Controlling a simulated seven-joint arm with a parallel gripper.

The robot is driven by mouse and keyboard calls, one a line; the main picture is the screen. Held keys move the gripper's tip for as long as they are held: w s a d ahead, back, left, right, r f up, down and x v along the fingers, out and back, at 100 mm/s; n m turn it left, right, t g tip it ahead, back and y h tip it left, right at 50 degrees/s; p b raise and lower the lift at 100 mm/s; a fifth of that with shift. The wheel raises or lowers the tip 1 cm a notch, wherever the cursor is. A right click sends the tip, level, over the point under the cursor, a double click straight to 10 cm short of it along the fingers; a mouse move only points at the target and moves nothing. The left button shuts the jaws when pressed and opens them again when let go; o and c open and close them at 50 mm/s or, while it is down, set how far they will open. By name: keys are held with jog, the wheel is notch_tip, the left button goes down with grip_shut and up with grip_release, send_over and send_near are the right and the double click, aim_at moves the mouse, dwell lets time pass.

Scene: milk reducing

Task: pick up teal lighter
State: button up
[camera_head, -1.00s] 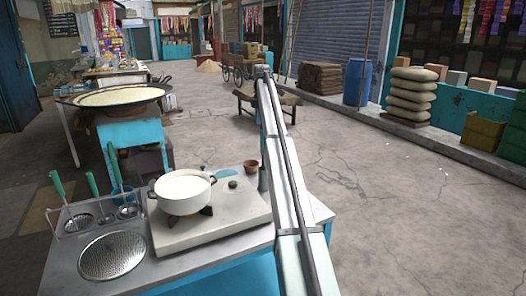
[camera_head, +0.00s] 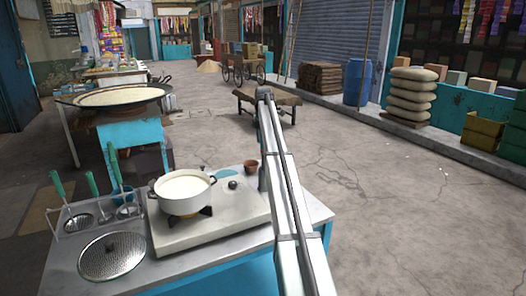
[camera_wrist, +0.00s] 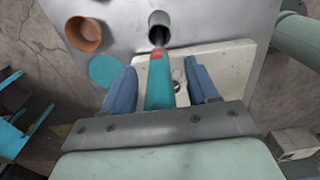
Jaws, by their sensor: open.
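In the wrist view the teal lighter (camera_wrist: 159,92) has a teal handle, a red part near its far end and a thin dark metal barrel. The barrel reaches into a small metal cup (camera_wrist: 159,18). My gripper (camera_wrist: 161,72) is open, with one blue finger on each side of the handle. Gaps show between the handle and both fingers. In the head view I cannot make out the lighter or the gripper behind my arm.
A terracotta cup (camera_wrist: 84,35) and a flat teal disc (camera_wrist: 104,70) are close to the left finger. The white stove (camera_head: 228,210) carries a pot of milk (camera_head: 183,190).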

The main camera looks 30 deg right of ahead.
grip_shut()
dwell(0.4)
